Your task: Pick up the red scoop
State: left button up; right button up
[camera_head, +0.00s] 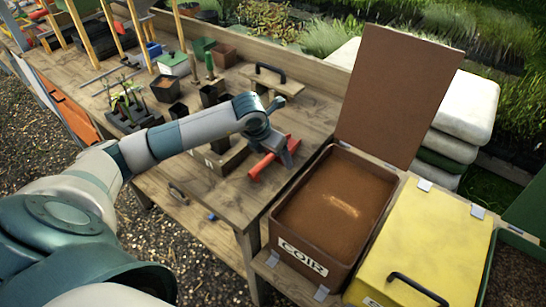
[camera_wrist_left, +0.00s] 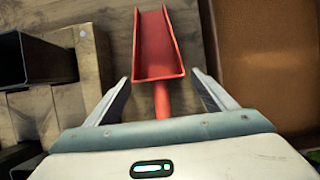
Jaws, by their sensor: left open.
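The red scoop (camera_head: 261,167) lies on the wooden bench top, left of the coir box, partly hidden by my gripper in the head view. In the left wrist view, the red scoop (camera_wrist_left: 157,45) has its trough pointing to the top of the picture and its handle toward my palm. My left gripper (camera_head: 283,152) is over the scoop. In the left wrist view, my left gripper (camera_wrist_left: 161,78) is open, one finger on each side of the handle and trough end, apart from both. My right gripper is out of view.
The brown COIR box (camera_head: 312,265) stands open right of the scoop, its lid (camera_head: 398,90) raised. A yellow lidded box (camera_head: 430,240) is beside it. Wooden blocks (camera_wrist_left: 75,80) and a black square pot (camera_wrist_left: 40,58) are close on the left. A handled wooden board (camera_head: 285,85) lies behind.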

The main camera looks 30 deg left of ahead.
pick_arm(q)
jog(key=c, duration=1.2)
jog(key=shift+c, duration=0.2)
